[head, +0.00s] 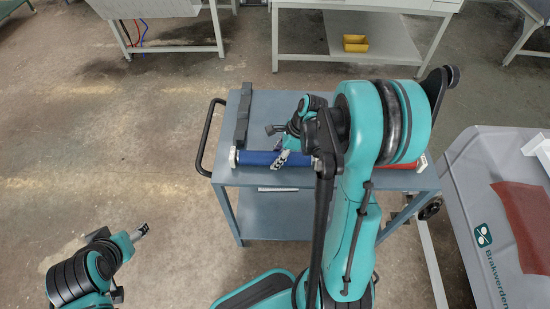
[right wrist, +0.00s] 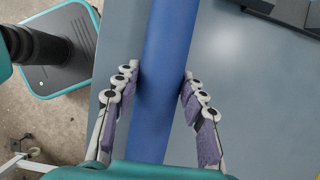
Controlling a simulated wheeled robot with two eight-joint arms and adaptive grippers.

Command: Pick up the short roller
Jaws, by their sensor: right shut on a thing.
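A blue roller (head: 255,158) with pale end pieces lies along the front of the grey cart top (head: 225,177). My right gripper (head: 284,158) is over its middle. In the right wrist view the blue roller (right wrist: 165,50) runs between the two fingers of the right gripper (right wrist: 160,85), which are shut on it from both sides. A red roller (head: 408,166) shows at the cart's right end, mostly hidden behind my right arm. My left gripper (head: 141,231) is at the lower left, away from the cart; its opening is too small to tell.
A dark grey bar (head: 243,115) lies on the cart's left side. A black handle (head: 203,140) sticks out at left. A grey bin (head: 490,235) with a red sheet (head: 525,208) stands at right. Tables stand behind; the floor at left is clear.

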